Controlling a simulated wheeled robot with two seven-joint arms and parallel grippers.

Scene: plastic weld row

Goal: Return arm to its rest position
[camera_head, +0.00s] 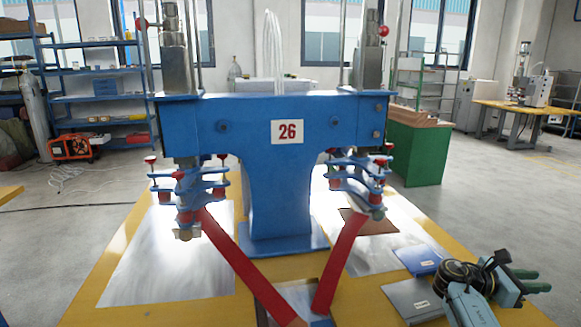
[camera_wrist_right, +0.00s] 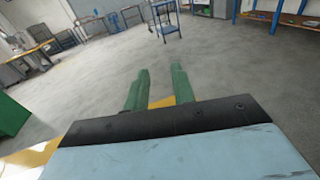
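My right arm comes in at the lower right of the head view. Its gripper (camera_head: 541,281) has two green fingers that point to the right, past the right side of the yellow table. In the right wrist view the fingers (camera_wrist_right: 161,70) stand apart with a gap between them. Nothing is between them, and floor shows beyond. My left arm and left gripper are in neither view.
A blue welding machine marked 26 (camera_head: 235,120) stands on the yellow table (camera_head: 110,270), with red straps (camera_head: 245,265) running down in front. Blue (camera_head: 418,258) and grey (camera_head: 412,297) plates lie left of my right gripper. Open floor (camera_head: 480,210) lies to the right.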

